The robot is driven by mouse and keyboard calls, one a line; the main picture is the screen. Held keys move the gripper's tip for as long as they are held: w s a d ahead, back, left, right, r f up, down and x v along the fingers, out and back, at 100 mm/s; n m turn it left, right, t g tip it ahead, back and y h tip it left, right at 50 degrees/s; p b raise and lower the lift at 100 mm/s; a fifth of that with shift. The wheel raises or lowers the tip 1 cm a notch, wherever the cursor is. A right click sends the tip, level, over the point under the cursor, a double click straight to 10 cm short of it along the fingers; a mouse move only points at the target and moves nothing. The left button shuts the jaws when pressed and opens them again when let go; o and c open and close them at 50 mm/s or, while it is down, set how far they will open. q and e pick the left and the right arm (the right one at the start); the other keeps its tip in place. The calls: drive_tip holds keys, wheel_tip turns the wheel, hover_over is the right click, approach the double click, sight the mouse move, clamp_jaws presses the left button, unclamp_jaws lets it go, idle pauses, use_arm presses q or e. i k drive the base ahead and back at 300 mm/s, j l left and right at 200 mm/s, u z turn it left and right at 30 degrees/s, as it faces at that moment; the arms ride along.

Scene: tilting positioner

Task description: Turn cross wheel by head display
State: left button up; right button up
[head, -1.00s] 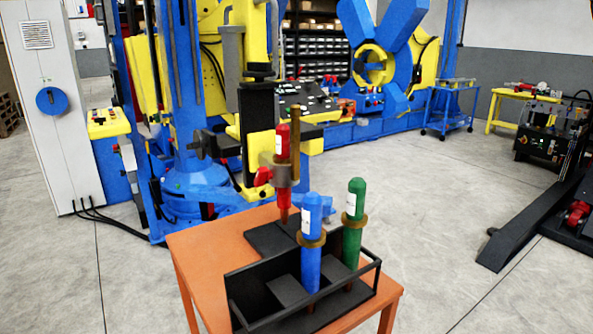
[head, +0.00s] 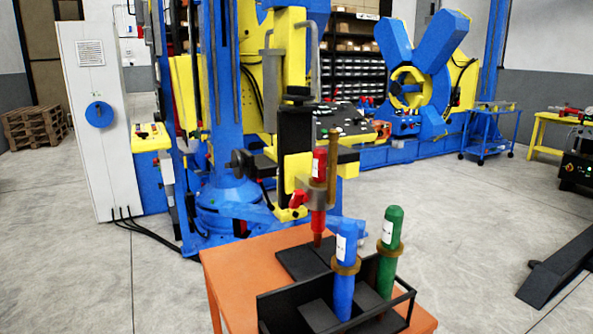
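The cross wheel (head: 428,72) is the large blue four-armed wheel with a yellow ring hub at the back, right of the middle in the head view. Its lower arms are partly hidden behind a console and other parts. A dark sloped control console (head: 338,130) with small knobs stands in front and left of it; I cannot make out a display's content. Neither of my grippers shows in the head view.
An orange table (head: 235,290) with a black rack (head: 275,310) holding blue (head: 345,270) and green (head: 390,250) cylinders stands close ahead. A red torch tool (head: 318,195) stands behind them. A blue cart (head: 487,130) stands at right. Floor at centre right is open.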

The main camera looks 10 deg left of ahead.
sight(237, 164)
drive_tip(key=k+j+z, duration=0.1)
drive_tip(key=j+z, duration=0.25)
drive_tip(key=j, duration=1.6)
